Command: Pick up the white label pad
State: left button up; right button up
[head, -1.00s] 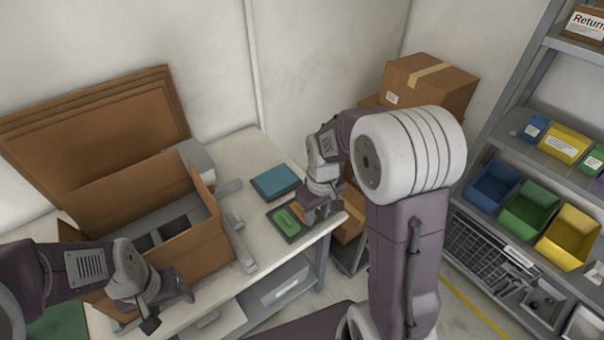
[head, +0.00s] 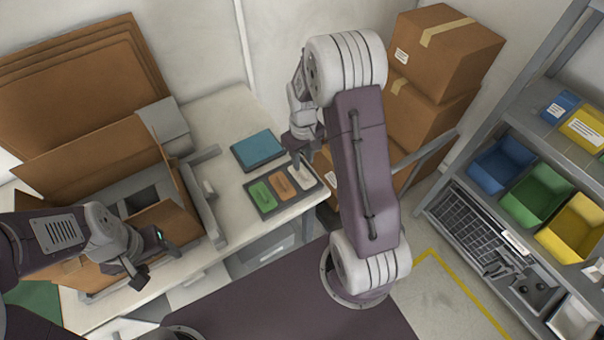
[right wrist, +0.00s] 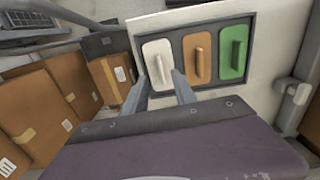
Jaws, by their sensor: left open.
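The white label pad (head: 302,176) lies in the right slot of a dark tray (head: 264,211) on the table. In the right wrist view the white pad (right wrist: 157,52) is at the left end of the tray, its raised grip facing up. My right gripper (head: 299,158) is over the white pad and partly hides it. In the right wrist view its two fingers (right wrist: 161,80) are apart, one on each side of the pad's grip. Contact cannot be told. My left gripper (head: 150,262) is open and empty by the cardboard box at the left.
An orange pad (head: 282,186) and a green pad (head: 262,197) share the tray. A blue pad (head: 259,150) lies behind it. An open cardboard box (head: 95,165) fills the table's left. Stacked cartons (head: 440,50) stand right of the table, and a shelf with bins (head: 535,195) is farther right.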

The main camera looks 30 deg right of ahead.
aim_at(302, 170)
jog(key=shift+d+f, duration=0.1)
jog(key=shift+f, duration=0.2)
jog(key=f, duration=0.4)
jog(key=shift+w+a+f, duration=0.15)
jog(key=shift+a, duration=0.1)
jog(key=shift+w+d+f, duration=0.1)
jog(key=shift+w+f, duration=0.05)
jog(key=shift+f, duration=0.3)
jog(key=shift+r, duration=0.1)
grip_shut()
